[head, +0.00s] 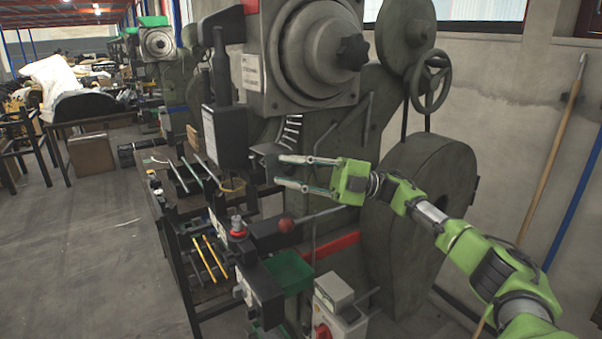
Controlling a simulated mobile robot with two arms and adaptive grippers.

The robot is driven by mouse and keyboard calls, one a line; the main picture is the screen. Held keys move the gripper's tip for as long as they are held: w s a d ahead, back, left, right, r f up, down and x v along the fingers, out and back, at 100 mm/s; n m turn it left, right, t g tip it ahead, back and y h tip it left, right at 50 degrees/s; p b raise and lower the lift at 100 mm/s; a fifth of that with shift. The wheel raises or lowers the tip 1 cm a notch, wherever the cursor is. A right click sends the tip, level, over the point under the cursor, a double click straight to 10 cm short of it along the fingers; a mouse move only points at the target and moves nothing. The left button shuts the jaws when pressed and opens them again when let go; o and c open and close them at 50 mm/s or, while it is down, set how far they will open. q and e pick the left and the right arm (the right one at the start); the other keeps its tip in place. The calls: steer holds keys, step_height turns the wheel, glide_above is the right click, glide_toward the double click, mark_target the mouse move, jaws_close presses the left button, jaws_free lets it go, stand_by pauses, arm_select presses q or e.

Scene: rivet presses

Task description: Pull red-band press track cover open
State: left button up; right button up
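The near press (345,130) is a large dark green machine with a red band (337,245) low on its frame. A slanted row of bright metal pieces, which looks like its rivet track (290,130), shows below the big round housing. A small dark plate (266,153) sits just below it; I cannot tell for sure whether this is the track cover. My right gripper (281,171) reaches in from the right, its two fingers apart and pointing left, with the tips by the plate. Nothing shows between the fingers; contact is unclear. My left gripper is out of view.
A large flywheel (420,210) stands behind my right arm.

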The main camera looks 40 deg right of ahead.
steer(key=v, duration=1.1)
steer(key=shift+s+d, duration=0.2)
steer(key=shift+d, duration=0.15)
steer(key=shift+f, duration=0.2)
